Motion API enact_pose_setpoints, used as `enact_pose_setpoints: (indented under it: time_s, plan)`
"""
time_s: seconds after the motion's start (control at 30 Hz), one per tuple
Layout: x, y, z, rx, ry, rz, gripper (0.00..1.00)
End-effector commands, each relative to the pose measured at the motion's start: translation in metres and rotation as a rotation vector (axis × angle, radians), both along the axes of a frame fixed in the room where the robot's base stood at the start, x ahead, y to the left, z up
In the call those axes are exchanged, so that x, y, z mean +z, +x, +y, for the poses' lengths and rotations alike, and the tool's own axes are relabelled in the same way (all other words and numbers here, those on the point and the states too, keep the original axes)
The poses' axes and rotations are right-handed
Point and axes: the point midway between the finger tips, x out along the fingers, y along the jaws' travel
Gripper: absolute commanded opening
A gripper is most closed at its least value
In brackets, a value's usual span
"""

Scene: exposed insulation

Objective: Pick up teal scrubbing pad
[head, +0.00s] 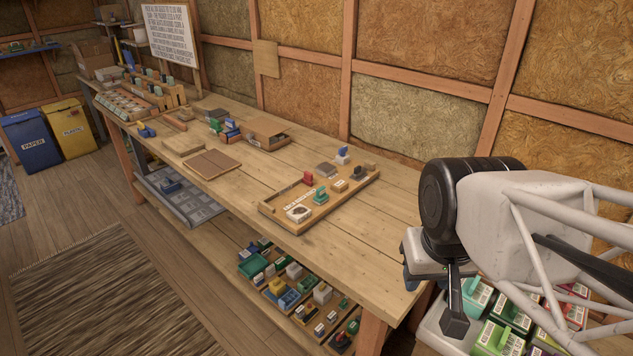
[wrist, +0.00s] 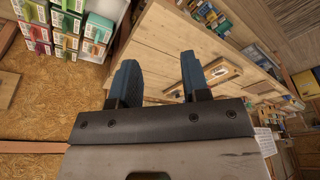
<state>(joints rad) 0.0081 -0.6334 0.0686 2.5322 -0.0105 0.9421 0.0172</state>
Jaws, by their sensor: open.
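A small teal-green block with a raised handle-like top (head: 320,195) sits in the shallow wooden tray (head: 346,206) on the workbench. It may be the scrubbing pad, but it is too small to be sure. Other teal-green items (head: 475,297) show at the lower right, partly behind my arm. My gripper (wrist: 160,78) shows in the wrist view with its two blue fingers apart and nothing between them.
The workbench (head: 215,185) also holds a brown board, an open wooden box (head: 265,133) and several small stamp-like blocks. A lower shelf holds more blocks. Coloured boxes (wrist: 95,35) stand at the upper left of the wrist view. The bench right of the tray looks clear.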

Motion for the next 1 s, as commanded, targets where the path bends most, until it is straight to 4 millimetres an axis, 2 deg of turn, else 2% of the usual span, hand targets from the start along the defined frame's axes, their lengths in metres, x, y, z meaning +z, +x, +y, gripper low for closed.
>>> enact_pose_setpoints:
  time_s: [0.07,0.2,0.63,0.77,1.0]
  plan:
    - [0.0,0.0,0.0,0.0,0.0,0.0,0.43]
    - [0.0,0.0,0.0,0.0,0.0,0.0,0.64]
    - [0.002,0.006,0.0,-0.007,0.002,0.003,0.64]
    - [0.005,0.018,0.002,-0.025,0.007,0.009,0.64]
    - [0.015,0.065,0.007,-0.09,0.025,0.03,0.64]
